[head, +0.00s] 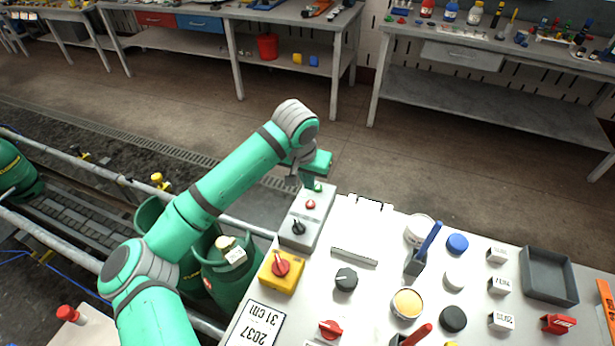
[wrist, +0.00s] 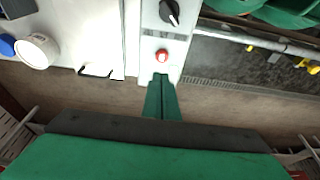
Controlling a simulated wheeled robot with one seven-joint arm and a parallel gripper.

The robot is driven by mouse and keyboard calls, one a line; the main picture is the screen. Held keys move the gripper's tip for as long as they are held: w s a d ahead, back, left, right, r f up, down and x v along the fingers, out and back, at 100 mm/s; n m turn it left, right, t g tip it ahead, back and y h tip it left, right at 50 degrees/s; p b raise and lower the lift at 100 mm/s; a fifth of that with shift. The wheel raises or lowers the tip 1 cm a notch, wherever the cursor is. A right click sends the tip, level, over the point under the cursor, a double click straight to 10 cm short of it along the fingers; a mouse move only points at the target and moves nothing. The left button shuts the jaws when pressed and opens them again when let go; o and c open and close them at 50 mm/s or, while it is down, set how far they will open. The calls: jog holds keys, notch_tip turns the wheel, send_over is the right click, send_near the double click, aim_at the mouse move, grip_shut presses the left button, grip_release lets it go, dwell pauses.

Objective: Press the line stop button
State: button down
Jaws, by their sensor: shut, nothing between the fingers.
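A grey control box (head: 322,222) stands at the far left edge of the bench. It carries a red button (head: 310,204), a black knob (head: 298,228) nearer me, and what looks like a green button (head: 318,187) at its far end. In the wrist view the red button (wrist: 162,56) lies just beyond my fingertips, with the black knob (wrist: 170,12) further up. My gripper (head: 309,184) is shut and empty, over the far end of the box. In the wrist view my gripper (wrist: 160,77) covers that end, hiding the green button. I cannot tell whether it touches the box.
A yellow box with a red switch (head: 281,268) and a black dial (head: 346,279) are nearer me. Tins, blocks and a grey tray (head: 568,298) fill the bench's right. Floor beyond the bench is free.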

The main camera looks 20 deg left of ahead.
aim_at(311, 202)
jog(key=x, duration=0.5)
jog(key=s+x, duration=0.1)
jog(key=x, duration=0.2)
jog(key=shift+w+a+f, duration=0.1)
jog(key=shift+f, duration=0.25)
jog(key=shift+f, duration=0.1)
